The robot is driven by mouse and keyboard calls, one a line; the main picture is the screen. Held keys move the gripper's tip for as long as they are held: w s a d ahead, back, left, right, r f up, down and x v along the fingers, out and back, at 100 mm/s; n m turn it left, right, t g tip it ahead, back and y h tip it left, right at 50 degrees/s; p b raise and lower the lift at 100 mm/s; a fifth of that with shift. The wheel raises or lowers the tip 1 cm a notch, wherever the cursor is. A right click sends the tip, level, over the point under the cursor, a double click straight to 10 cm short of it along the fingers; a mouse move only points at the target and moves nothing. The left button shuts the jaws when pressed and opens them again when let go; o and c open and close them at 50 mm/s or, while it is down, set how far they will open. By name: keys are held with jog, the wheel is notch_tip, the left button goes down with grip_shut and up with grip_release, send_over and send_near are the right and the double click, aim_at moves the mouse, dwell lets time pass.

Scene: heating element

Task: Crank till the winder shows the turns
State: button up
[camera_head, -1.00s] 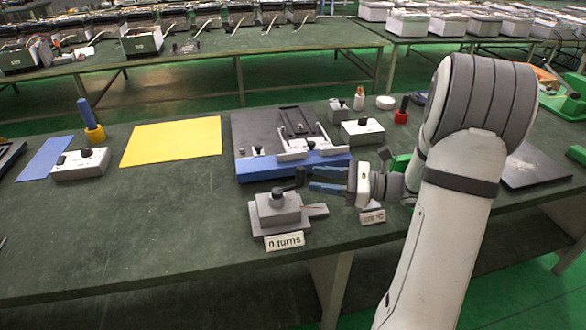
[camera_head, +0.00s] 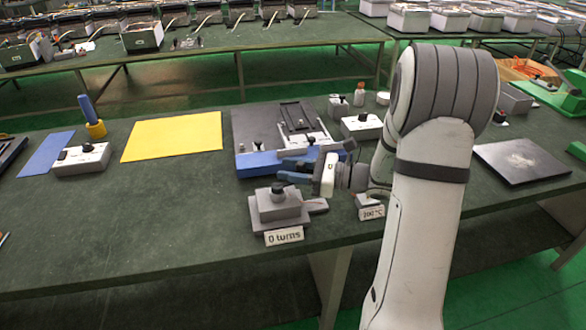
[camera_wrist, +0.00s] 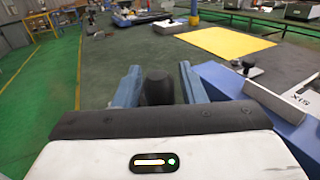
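The grey winder (camera_head: 278,207) stands at the front edge of the green bench. A sign reading "0 turns" (camera_head: 284,236) is on its front. Its dark crank (camera_head: 278,190) is on top, partly hidden by my fingers. My gripper (camera_head: 286,171) is just above and to the right of the winder, pointing left. In the wrist view the upright black crank knob (camera_wrist: 158,88) stands between my two blue fingers (camera_wrist: 158,85). The fingers are apart, with a narrow gap seen on each side of the knob.
A blue and grey fixture (camera_head: 262,165) stands close behind my gripper. A "200 °C" sign (camera_head: 371,213) is to the right of the winder. A yellow sheet (camera_head: 172,137) lies to the left. The bench left of the winder is clear.

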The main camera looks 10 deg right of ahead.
grip_shut()
jog(key=shift+m+t+h, duration=0.3)
jog(key=shift+t, duration=0.1)
